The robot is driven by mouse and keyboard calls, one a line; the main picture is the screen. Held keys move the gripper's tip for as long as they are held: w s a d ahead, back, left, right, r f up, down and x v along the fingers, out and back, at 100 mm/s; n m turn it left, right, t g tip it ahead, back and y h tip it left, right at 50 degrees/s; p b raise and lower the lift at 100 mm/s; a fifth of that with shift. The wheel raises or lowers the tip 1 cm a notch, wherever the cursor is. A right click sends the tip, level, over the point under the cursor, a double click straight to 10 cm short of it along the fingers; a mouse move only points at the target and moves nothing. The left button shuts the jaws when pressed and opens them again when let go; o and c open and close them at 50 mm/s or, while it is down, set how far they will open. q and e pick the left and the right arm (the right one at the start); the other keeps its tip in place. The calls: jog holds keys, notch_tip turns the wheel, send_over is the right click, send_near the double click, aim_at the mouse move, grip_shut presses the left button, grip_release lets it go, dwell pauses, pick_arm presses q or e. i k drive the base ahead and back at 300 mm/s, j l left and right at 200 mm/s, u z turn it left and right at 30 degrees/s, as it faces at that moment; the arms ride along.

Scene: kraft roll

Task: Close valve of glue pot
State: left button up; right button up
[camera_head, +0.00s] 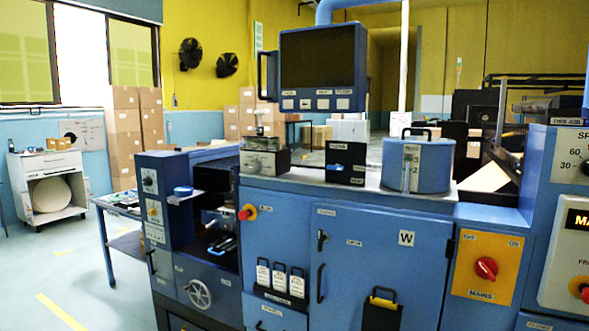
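A blue cylindrical pot (430,170) with a dark handle on its lid stands on the machine's top, right of centre. It looks like the glue pot. A pale vertical strip with markings runs down its front. I cannot make out a valve on it at this size, nor whether one is open or shut. Neither of my grippers is in view.
The blue machine (375,252) fills the middle and right. Its front has a yellow MAINS panel (486,266) with a red knob, a handwheel (199,294) and a monitor (318,62) above. A white cabinet (47,185) stands far left.

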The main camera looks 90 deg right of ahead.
aim_at(337, 167)
jog(key=z, duration=3)
